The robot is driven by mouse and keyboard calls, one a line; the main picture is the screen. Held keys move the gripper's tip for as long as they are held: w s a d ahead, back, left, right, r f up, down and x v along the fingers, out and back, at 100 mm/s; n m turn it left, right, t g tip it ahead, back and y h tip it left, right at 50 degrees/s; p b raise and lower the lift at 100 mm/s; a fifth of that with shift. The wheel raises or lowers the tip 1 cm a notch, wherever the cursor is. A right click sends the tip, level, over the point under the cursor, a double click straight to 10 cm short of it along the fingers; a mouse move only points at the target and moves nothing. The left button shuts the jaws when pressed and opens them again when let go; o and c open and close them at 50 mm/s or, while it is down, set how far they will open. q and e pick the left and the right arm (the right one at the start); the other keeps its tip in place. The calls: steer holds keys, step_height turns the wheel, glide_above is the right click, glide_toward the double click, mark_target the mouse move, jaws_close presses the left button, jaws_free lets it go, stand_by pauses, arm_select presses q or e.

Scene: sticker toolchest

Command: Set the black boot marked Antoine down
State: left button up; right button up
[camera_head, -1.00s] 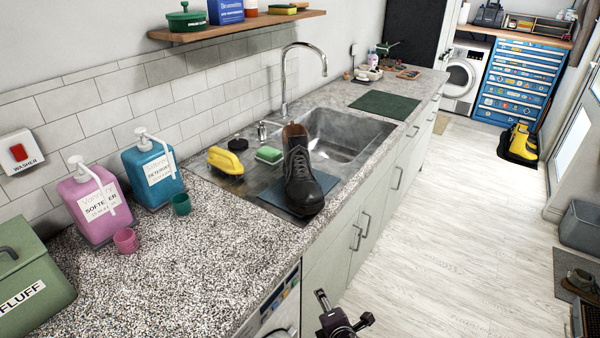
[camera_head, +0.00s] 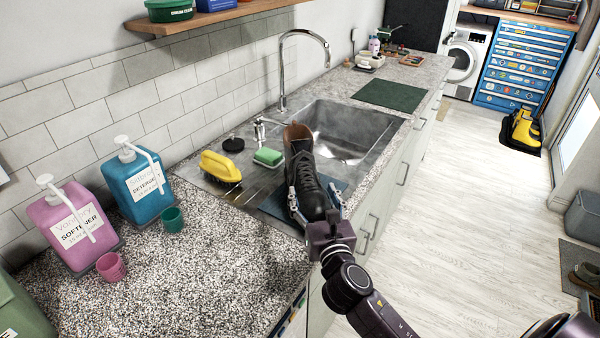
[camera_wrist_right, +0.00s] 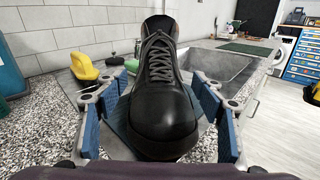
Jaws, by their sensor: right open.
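The black boot (camera_head: 312,181) stands upright on a dark blue mat (camera_head: 335,187) at the near side of the sink. It has grey laces, and no name can be read on it. My right gripper (camera_head: 314,199) is open around the toe of the boot, one finger on each side. In the right wrist view the boot (camera_wrist_right: 163,105) fills the middle, toe toward me. The blue finger pads (camera_wrist_right: 165,113) stand on both sides, with gaps visible between them and the toe. My left gripper is not in view.
A yellow brush (camera_head: 221,165) and a green sponge (camera_head: 268,156) lie left of the boot by the faucet (camera_head: 284,75). The sink basin (camera_head: 345,130) is behind it. Pink (camera_head: 70,225) and teal (camera_head: 136,180) dispensers stand on the left counter.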

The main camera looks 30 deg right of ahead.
mark_target(305, 169)
steer(key=shift+w+d+r+n, duration=0.1)
steer(key=shift+w+r+n, duration=0.1)
steer(key=shift+w, duration=0.3)
steer(key=shift+w+d+r+n, duration=0.1)
steer(key=shift+w+r+n, duration=0.1)
steer(key=shift+w, duration=0.3)
steer(key=x, duration=0.1)
steer(key=p+x, duration=0.1)
steer(key=x, duration=0.1)
steer(key=shift+w+r, duration=0.1)
steer(key=shift+r, duration=0.15)
steer(key=shift+x, duration=1.45)
steer(key=shift+f, duration=0.2)
steer(key=c, duration=1)
jaws_close()
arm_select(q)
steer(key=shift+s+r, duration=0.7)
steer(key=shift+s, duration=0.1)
arm_select(e)
steer(key=shift+r, duration=0.1)
